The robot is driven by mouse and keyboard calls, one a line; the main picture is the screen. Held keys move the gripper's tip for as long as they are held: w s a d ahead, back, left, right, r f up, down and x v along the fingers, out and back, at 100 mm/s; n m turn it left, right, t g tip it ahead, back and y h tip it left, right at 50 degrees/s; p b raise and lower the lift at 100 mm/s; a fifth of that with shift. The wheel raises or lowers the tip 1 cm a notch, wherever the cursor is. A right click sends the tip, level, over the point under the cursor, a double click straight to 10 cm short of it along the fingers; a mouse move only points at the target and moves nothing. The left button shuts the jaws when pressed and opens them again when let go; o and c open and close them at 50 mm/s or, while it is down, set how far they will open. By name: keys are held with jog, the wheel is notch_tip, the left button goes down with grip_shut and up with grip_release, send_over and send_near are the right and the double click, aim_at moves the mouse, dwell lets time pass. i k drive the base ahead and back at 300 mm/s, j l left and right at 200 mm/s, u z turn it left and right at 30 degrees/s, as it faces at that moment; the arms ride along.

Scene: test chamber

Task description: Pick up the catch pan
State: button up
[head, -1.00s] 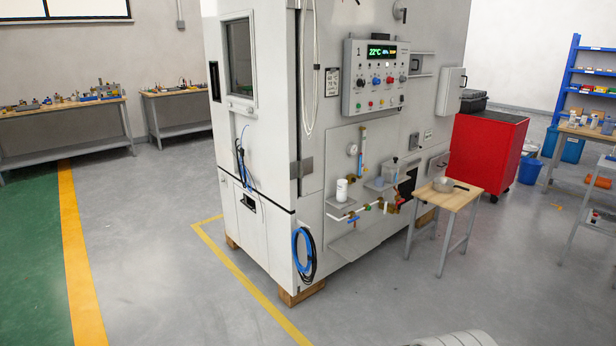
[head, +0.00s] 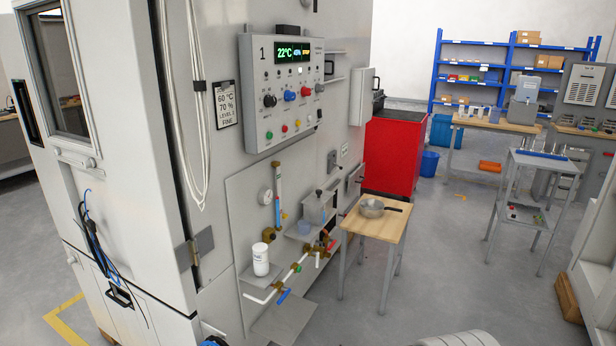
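The catch pan (head: 372,208) is a small round metal pan with a dark handle pointing right. It sits upright on a small wooden-topped table (head: 376,228) with grey legs, right beside the chamber's piping side. I cannot make out whether anything is inside the pan. My gripper is not visible; only a pale rounded part of my own body shows at the bottom edge.
The test chamber (head: 112,200) fills the left, with a control panel (head: 285,90), a white bottle (head: 260,260) and protruding valves. A red cabinet (head: 392,155) stands behind the table. A grey cart (head: 535,185) stands right. The floor (head: 445,265) between is clear.

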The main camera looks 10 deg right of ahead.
aim_at(372, 209)
jog(key=i+l+z, duration=0.15)
jog(key=i+z, duration=0.35)
jog(key=i, duration=0.2)
jog(key=i+j+z, duration=0.1)
jog(key=i+z, duration=0.4)
jog(key=i, duration=0.25)
jog(key=i+j, duration=0.2)
jog(key=i, duration=0.5)
jog(key=i+j+u, duration=0.1)
jog(key=i, duration=0.65)
jog(key=i+j+z, duration=0.25)
jog(key=i+j, duration=0.05)
jog(key=i, duration=0.1)
